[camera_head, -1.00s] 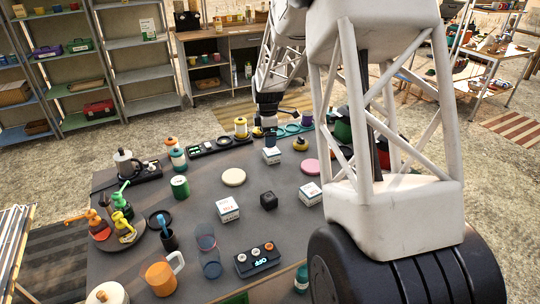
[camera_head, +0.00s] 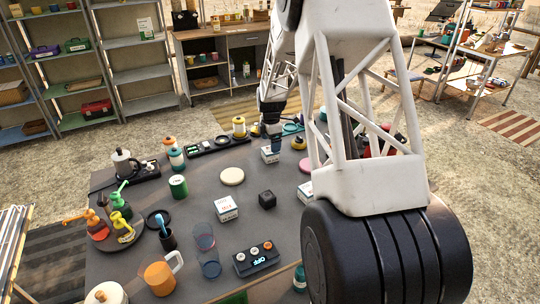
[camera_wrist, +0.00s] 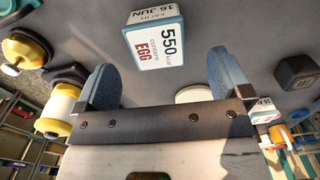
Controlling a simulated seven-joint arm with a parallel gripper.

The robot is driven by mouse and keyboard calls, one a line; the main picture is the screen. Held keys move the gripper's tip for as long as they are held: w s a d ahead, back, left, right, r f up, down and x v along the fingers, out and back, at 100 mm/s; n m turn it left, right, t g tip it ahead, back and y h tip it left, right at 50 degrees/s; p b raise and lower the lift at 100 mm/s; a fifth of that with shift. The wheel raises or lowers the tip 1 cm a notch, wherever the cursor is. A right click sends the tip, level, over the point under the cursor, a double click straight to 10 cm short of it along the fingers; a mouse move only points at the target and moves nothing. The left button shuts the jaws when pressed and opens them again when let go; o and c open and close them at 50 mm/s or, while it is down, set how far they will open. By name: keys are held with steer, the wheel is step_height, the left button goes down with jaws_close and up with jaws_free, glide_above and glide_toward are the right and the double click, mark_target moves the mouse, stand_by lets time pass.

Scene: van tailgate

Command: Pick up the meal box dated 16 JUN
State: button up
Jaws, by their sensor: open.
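The meal box dated 16 JUN (camera_wrist: 157,42) is white with blue edges. In the wrist view its date face is at upper left, and another face reads "550 kcal contains EGG". In the head view a white box (camera_head: 270,154), apparently this one, stands on the table just below my gripper (camera_head: 272,136). My gripper is open and empty; its two blue-grey fingers also show in the wrist view (camera_wrist: 164,78). The box lies ahead of the gap between them, with bare space on both sides. I cannot tell whether the tips reach it.
Similar white boxes stand nearer on the table, one at left (camera_head: 226,208) and one partly behind my arm (camera_head: 305,193). A dark tray (camera_head: 208,147) lies behind.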

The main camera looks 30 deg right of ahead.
mark_target(270, 153)
steer(key=shift+f, duration=0.75)
steer(key=shift+f, duration=0.1)
steer(key=shift+w+f, duration=0.2)
steer(key=shift+f, duration=2.3)
steer(key=shift+c, duration=0.2)
steer(key=c, duration=1)
steer(key=shift+c, duration=0.2)
steer(key=shift+r, duration=0.2)
